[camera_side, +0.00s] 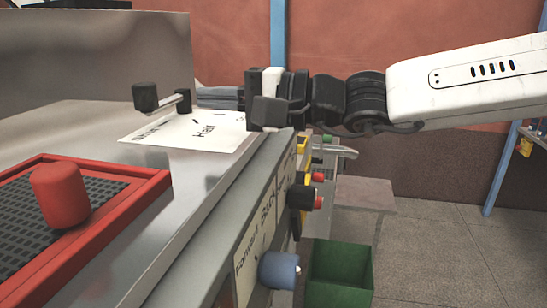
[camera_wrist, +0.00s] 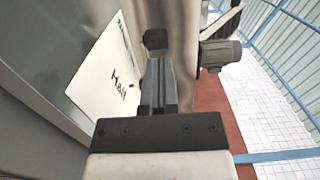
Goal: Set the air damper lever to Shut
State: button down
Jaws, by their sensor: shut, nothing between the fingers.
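The damper lever shows in the side view as a black block-shaped knob (camera_side: 146,97) on a short grey arm, which runs right to a black post (camera_side: 183,101). It stands over a white label plate (camera_side: 190,136) on the metal top. The plate reads "Half" in its middle; the wording at its left end is too slanted to read surely. In the wrist view a dark block of the lever (camera_wrist: 155,39) shows just beyond my fingertips. My gripper (camera_side: 202,97) is shut and empty, its fingers pointing left close to the post. I cannot tell whether they touch it.
A red-framed grid (camera_side: 150,190) with a red knob (camera_side: 60,195) lies at the front left. The front panel carries a blue-grey knob (camera_side: 279,270) and several other controls. A green bin (camera_side: 340,272) stands below. A grey motor (camera_wrist: 220,55) shows in the wrist view.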

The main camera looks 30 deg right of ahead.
jog(key=shift+s+d, duration=0.55)
jog(key=shift+s, duration=0.25)
jog(key=shift+s+d, duration=0.5)
jog(key=shift+s, duration=0.3)
jog(key=shift+s+d, duration=0.55)
jog(key=shift+s, duration=0.25)
